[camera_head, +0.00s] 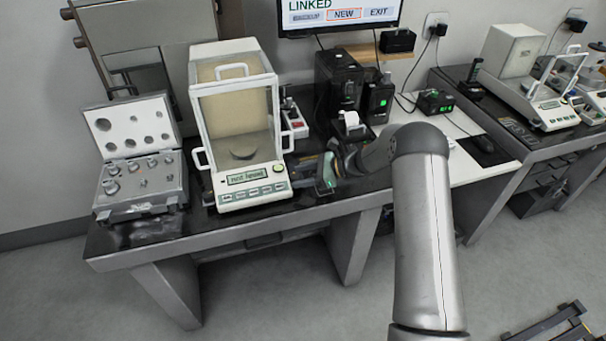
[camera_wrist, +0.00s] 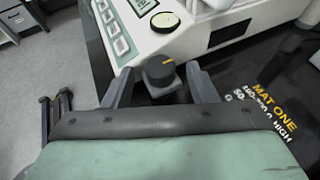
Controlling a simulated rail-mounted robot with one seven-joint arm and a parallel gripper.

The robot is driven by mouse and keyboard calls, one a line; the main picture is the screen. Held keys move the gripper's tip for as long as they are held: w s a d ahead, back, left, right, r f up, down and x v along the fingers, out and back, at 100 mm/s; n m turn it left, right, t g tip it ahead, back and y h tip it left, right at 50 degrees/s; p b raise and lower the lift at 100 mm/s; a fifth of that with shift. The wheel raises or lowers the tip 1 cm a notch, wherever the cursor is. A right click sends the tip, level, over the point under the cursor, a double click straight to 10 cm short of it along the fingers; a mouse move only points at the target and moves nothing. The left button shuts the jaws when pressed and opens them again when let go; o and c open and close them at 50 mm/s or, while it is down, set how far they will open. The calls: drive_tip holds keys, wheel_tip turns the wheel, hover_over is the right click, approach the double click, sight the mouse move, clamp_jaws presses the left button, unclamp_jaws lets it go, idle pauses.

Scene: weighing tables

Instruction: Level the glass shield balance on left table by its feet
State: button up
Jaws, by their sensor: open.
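The glass shield balance (camera_head: 253,193) stands on the left table (camera_head: 135,248), its glass box closed around a pan. Its front panel has a lit display, a row of keys and a small round level (camera_head: 278,170). In the wrist view that round level (camera_wrist: 165,21) is greenish yellow in a dark ring; its bubble is too small to judge. A dark foot knob (camera_wrist: 160,73) with a yellow mark sits at the balance's near corner. My gripper (camera_wrist: 159,69) is open, one finger on each side of the knob; contact is unclear. My wrist hides this corner in the head view.
An open case of weights (camera_head: 140,185) stands left of the balance. A black device and small printer (camera_head: 352,125) stand behind my wrist. A dark mat (camera_wrist: 275,100) with yellow lettering lies beside the knob. Another table (camera_head: 540,150) with balances is at right.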

drive_tip(key=c, duration=1)
drive_tip(key=shift+o, duration=0.2)
drive_tip(key=shift+s+m+t+b, duration=0.15)
drive_tip(key=shift+m+t+b, duration=0.3)
drive_tip(key=shift+m+t, duration=0.3)
drive_tip(key=o, duration=1)
drive_tip(key=shift+c, duration=0.2)
